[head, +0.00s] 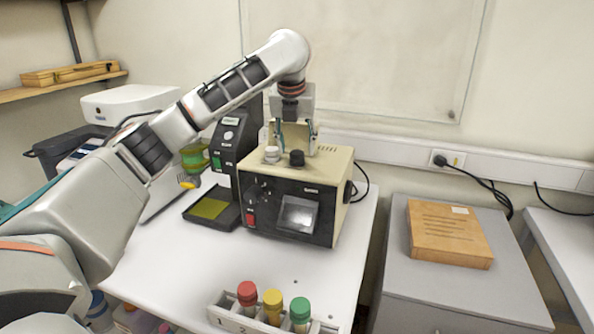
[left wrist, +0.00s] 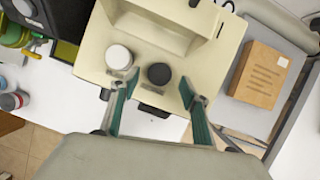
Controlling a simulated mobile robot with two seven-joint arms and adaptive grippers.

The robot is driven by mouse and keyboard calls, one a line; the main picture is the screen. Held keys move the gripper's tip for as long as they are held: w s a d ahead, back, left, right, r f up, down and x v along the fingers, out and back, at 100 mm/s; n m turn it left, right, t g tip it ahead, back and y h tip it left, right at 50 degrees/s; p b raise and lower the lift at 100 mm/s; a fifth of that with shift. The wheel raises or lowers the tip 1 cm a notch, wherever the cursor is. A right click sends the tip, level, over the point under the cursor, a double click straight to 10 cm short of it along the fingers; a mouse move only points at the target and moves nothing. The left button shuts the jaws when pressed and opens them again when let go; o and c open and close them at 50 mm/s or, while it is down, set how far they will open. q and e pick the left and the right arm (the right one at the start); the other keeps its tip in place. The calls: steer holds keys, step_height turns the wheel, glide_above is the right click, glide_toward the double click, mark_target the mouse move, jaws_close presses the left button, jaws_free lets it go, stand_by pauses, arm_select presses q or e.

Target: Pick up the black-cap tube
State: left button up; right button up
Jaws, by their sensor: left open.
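The black-cap tube (head: 297,157) stands in the top of the beige and black machine (head: 324,170), with only its cap showing. The cap also shows in the left wrist view (left wrist: 159,74). A white-cap tube (head: 271,154) stands close to its left, also seen in the left wrist view (left wrist: 118,57). My left gripper (head: 295,143) points down above the machine, open and empty. In the left wrist view its two fingers (left wrist: 159,88) lie to either side of the black cap; contact is not visible. The right gripper is out of view.
A rack (head: 236,318) with red, yellow and green-capped tubes stands at the table's front edge. A black device (head: 226,150) is close to the machine's left. A wooden block (head: 447,233) lies on the grey cabinet at right. White tabletop (head: 190,265) is clear in front.

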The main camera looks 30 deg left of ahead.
arm_select(q)
steer(key=shift+x, duration=1.25)
jaws_close()
steer(key=shift+r, duration=0.15)
